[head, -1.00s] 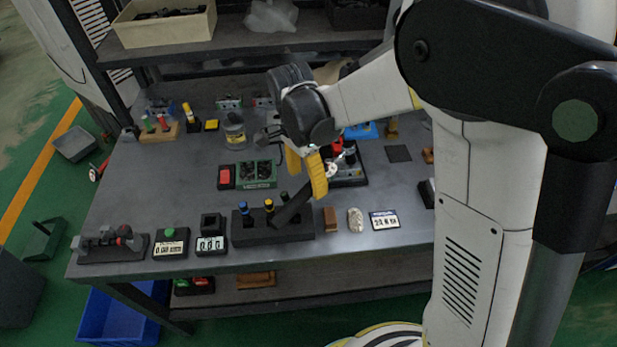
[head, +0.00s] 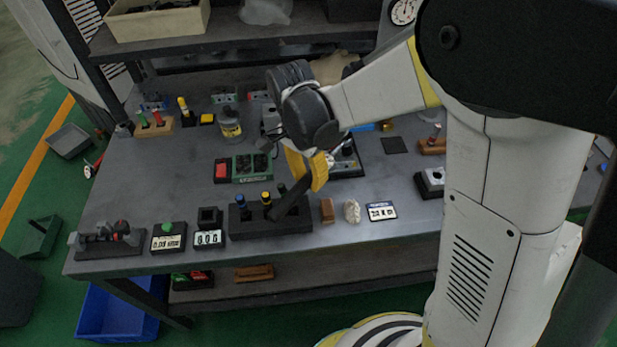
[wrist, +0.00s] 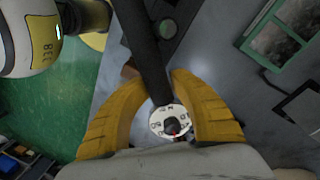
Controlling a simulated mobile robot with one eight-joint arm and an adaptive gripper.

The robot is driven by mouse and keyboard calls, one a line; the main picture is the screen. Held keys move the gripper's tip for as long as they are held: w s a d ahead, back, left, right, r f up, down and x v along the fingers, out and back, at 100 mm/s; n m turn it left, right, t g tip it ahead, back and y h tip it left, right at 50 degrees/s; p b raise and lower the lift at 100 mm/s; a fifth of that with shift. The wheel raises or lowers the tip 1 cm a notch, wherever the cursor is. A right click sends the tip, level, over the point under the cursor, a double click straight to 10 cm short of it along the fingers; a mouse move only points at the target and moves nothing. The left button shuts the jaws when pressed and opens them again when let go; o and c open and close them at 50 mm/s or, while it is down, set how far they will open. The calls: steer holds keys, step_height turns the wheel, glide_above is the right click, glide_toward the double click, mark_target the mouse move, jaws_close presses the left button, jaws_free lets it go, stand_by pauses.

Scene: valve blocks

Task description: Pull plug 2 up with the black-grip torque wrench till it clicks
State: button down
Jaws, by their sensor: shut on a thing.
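A long black rack (head: 240,228) stands at the front of the bench. In it are a blue-topped plug (head: 241,202), a yellow-topped plug (head: 266,199) and a dark greenish-topped one (head: 282,189). Plug numbers are not legible. My gripper (head: 306,170) has yellow fingers shut on a dark bar, apparently the black-grip torque wrench (head: 289,204). The bar slants down-left to the rack beside the yellow-topped plug; I cannot tell whether it is engaged. In the wrist view the dark shaft (wrist: 147,45) runs between my fingers (wrist: 153,76), with a round white dial (wrist: 170,121) near their bases.
Left of the rack are small displays (head: 209,238) and a clamp-like fixture (head: 107,238). Right of it are a brown block (head: 327,210), a pale stone (head: 352,211) and a label card (head: 382,212). A green-framed box (head: 252,167) stands behind.

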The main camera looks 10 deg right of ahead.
steer(key=shift+s+d+f+n, duration=0.15)
steer(key=shift+d+n, duration=0.15)
steer(key=shift+n, duration=0.4)
steer(key=shift+d, duration=0.1)
steer(key=shift+s+d, duration=0.1)
steer(key=shift+s, duration=0.05)
steer(key=shift+s+d+n+t, duration=0.3)
steer(key=shift+s+d+n, duration=0.6)
steer(key=shift+d, duration=0.1)
steer(key=shift+s+d+n, duration=0.25)
steer(key=shift+d+n, duration=0.15)
steer(key=shift+d, duration=0.1)
steer(key=shift+s+d+n, duration=0.3)
steer(key=shift+d+n, duration=0.2)
steer(key=shift+d, duration=0.05)
steer(key=shift+s+d+n+h, duration=0.15)
steer(key=shift+s+d+n, duration=0.1)
steer(key=shift+d+n, duration=0.3)
steer(key=shift+s+d+n+h, duration=0.15)
steer(key=shift+s+d+n, duration=0.15)
steer(key=shift+d, duration=0.3)
